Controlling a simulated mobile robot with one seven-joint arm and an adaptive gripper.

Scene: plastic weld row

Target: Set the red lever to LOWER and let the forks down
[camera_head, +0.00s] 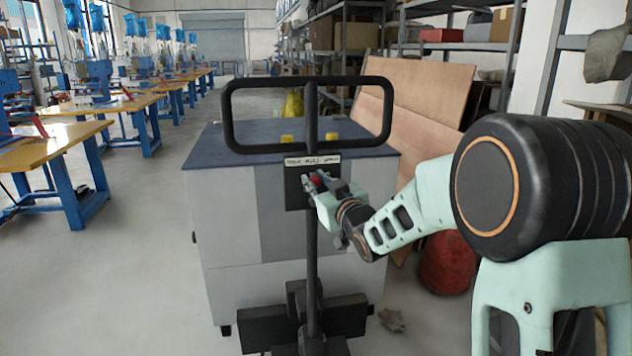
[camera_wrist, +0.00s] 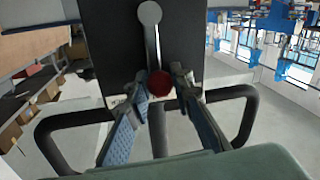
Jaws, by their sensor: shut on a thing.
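The red knob (camera_head: 317,180) of the lever sits in front of a black plate (camera_head: 294,194) on the pallet truck's mast. In the wrist view the knob (camera_wrist: 160,85) lies between the blue-padded fingers of my gripper (camera_wrist: 163,80), which is shut on it. The lever's metal rod (camera_wrist: 153,45) runs from a round grey pivot to the knob, toward the label side of the plate. In the head view my gripper (camera_head: 321,184) reaches the plate from the right. The label (camera_head: 313,160) is too small to read. I cannot make out the forks.
The truck's black loop handle (camera_head: 228,118) rises above the plate. A large grey box (camera_head: 225,225) stands behind the mast. Shelves and leaning boards (camera_head: 425,90) are at right, with a red round object (camera_head: 447,265) below. Worktables (camera_head: 60,140) line the left; open floor lies between.

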